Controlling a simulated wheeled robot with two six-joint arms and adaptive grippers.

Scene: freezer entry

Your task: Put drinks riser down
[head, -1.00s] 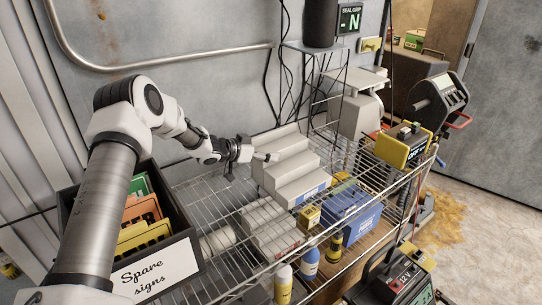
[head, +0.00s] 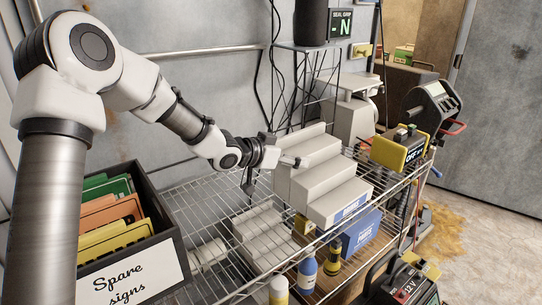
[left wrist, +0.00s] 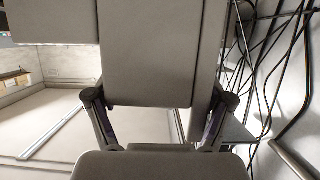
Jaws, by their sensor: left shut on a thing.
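The drinks riser (head: 318,172) is a pale grey stepped block with a blue label on its lowest front step. My left gripper (head: 280,166) is shut on its left end, and the riser looks level, over the wire rack. In the left wrist view the riser (left wrist: 150,50) fills the middle, with a finger on each side. Whether its underside touches the rack is hidden. My right gripper is not in view.
Under the wire rack (head: 190,190), another grey stepped block (head: 262,232), a blue box (head: 361,234) and several bottles show. A yellow-and-black device (head: 398,150) stands to the right, and a spare signs box (head: 175,220) at the left. Bare wires lie between.

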